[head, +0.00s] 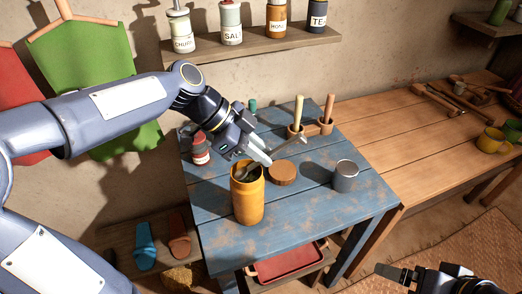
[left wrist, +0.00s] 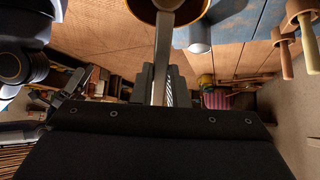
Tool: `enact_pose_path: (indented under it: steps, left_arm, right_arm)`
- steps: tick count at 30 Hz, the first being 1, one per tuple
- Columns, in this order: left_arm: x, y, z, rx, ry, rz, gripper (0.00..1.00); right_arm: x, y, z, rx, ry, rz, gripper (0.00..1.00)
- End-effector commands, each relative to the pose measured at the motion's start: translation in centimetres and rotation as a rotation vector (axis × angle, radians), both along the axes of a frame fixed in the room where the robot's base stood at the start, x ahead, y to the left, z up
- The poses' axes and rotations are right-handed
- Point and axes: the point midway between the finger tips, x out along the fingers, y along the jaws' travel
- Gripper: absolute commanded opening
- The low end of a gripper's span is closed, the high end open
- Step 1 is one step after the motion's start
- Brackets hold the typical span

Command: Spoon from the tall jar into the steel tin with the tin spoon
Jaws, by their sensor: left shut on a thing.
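The tall jar (head: 248,204) is yellow-orange and stands upright and open near the front of the blue table. My left gripper (head: 262,156) is shut on the tin spoon (head: 286,145), above and just behind the jar. The spoon's bowl end is at the jar's mouth; whether it holds anything is unclear. In the left wrist view the spoon's handle (left wrist: 163,60) runs between the fingers to the jar's rim (left wrist: 203,8). The steel tin (head: 344,182) stands upright at the table's right, apart from the gripper. My right gripper (head: 396,272) is at the lower right, away from the table.
A round wooden lid (head: 282,175) lies between jar and tin. Two wooden mortars with pestles (head: 298,112) stand at the back, and a red labelled bottle (head: 200,152) at the back left. The wooden bench (head: 400,140) adjoins at right. The table's front right is clear.

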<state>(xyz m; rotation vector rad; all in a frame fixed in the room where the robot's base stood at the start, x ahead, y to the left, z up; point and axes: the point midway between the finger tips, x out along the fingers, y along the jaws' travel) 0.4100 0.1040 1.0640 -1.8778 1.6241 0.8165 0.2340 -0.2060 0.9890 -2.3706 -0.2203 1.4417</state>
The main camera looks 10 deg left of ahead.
Motion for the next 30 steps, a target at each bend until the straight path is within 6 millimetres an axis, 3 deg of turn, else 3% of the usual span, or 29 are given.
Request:
enact_pose_path:
  steps: [11, 30]
  left_arm:
    - [0.0, 0.0, -0.2, 0.000, 0.000, 0.000, 0.00]
    - [0.0, 0.0, -2.4, 0.000, 0.000, 0.000, 0.00]
  right_arm:
    - [0.0, 0.0, -0.2, 0.000, 0.000, 0.000, 0.91]
    - [0.0, 0.0, -2.5, 0.000, 0.000, 0.000, 0.91]
